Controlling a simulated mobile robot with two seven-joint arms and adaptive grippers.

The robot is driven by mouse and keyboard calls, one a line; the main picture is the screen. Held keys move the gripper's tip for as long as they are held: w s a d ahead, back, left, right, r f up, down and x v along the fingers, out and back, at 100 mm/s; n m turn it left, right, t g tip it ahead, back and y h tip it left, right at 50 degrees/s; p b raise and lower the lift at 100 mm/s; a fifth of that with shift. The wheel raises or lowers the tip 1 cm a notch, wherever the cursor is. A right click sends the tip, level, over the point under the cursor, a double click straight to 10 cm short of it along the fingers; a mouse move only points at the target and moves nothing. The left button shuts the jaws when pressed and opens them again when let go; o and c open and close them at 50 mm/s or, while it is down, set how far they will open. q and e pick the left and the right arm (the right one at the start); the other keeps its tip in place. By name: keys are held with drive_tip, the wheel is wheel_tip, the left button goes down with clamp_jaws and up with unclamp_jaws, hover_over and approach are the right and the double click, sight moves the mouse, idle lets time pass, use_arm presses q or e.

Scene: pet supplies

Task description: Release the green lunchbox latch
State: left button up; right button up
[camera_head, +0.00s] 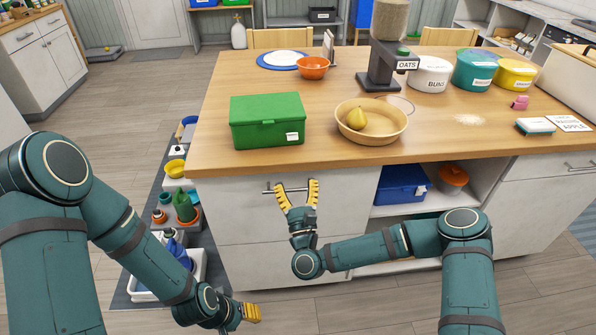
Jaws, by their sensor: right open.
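The green lunchbox (267,119) stands closed on the left part of the wooden counter, near its front edge. A small white label (292,136) sits low on its front right. I cannot make out the latch at this size. My right gripper (297,187) is open and empty, pointing up in front of the cabinet's drawer, below the counter edge and below the lunchbox. It is apart from the lunchbox.
A wooden bowl (390,136) with a pear stands right of the lunchbox. An orange bowl (313,68) and a blue plate (280,61) stand behind. A black oats dispenser (385,70) rises at the back. The counter (225,85) is clear left of the lunchbox.

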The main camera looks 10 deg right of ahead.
drive_tip(key=s+a+f+n+g+y+p, duration=0.1)
drive_tip(key=s+a+f+n+g+y, duration=0.45)
drive_tip(key=a+f+n, duration=0.4)
drive_tip(key=s+f+n+g+p, duration=0.1)
drive_tip(key=s+f+n+g, duration=0.35)
drive_tip(key=n, duration=0.45)
drive_tip(key=n+t+h+p, duration=0.5)
drive_tip(key=n+h+p, duration=0.15)
drive_tip(key=n, duration=1.05)
approach(293, 139)
drive_tip(key=shift+m, duration=0.25)
drive_tip(key=w, duration=0.9)
drive_tip(key=shift+w+a+r+b, duration=0.2)
drive_tip(key=shift+a+b, duration=0.05)
drive_tip(key=shift+b, duration=0.05)
drive_tip(key=shift+c, duration=0.4)
